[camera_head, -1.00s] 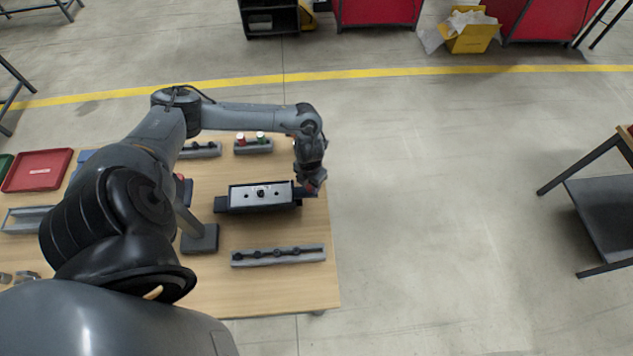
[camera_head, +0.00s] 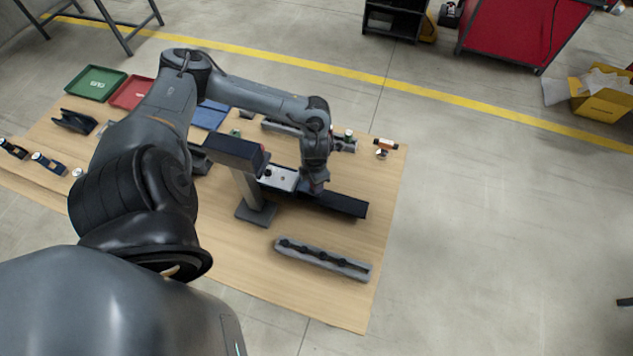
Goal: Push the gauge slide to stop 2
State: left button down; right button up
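The gauge slide (camera_head: 284,180), a light plate with dark dots on top, sits on a long dark rail (camera_head: 342,204). My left gripper (camera_head: 316,188) points down over the rail at the slide's right end. It looks to be touching or very close to that end, but I cannot tell which. Its fingers are small and dark, so whether they are open or shut does not show. The slide's left part and the rail's left end are hidden behind a post-mounted dark box (camera_head: 235,151). The bare rail shows to the right of the gripper. My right gripper is out of view.
A grey strip with several dark sockets (camera_head: 322,259) lies in front of the rail. Behind are a green tray (camera_head: 95,83), a red tray (camera_head: 131,93) and a small orange-and-white part (camera_head: 385,145).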

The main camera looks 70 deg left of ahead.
pick_arm(q)
jog(key=shift+s+a, duration=0.2)
jog(key=shift+s, duration=0.05)
jog(key=c, duration=0.7)
grip_release()
jog(key=shift+c, duration=0.2)
jog(key=shift+r, duration=0.15)
jog(key=shift+w+r, duration=0.1)
jog(key=shift+r, duration=0.1)
notch_tip(320, 180, up, 10)
jog(key=shift+b, duration=0.4)
jog(key=shift+r, duration=0.1)
